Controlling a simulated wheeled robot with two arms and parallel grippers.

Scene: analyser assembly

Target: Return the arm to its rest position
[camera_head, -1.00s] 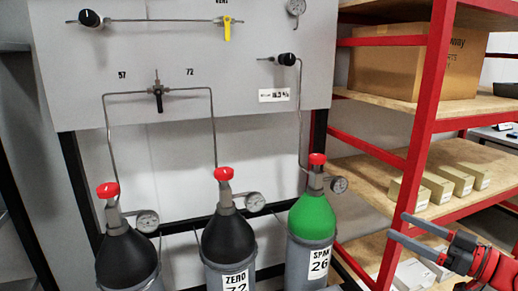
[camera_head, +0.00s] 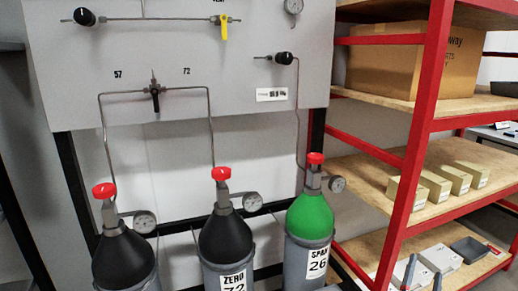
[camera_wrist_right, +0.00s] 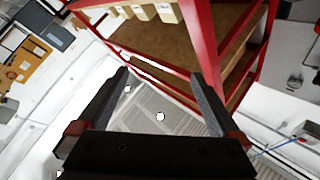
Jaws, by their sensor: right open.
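My right gripper (camera_head: 420,272) shows only as two grey fingertips at the bottom right edge of the head view, in front of the red shelf rack. In the right wrist view my right gripper (camera_wrist_right: 165,92) has its two dark fingers spread wide with nothing between them. The rest of the right arm is out of the head view. My left gripper is in neither view.
A red rack (camera_head: 418,130) with wooden shelves holds a cardboard box (camera_head: 412,68) and several small boxes (camera_head: 437,186). Three gas cylinders, one with a green top (camera_head: 310,217), stand below a grey panel (camera_head: 180,60) with tubing and valves.

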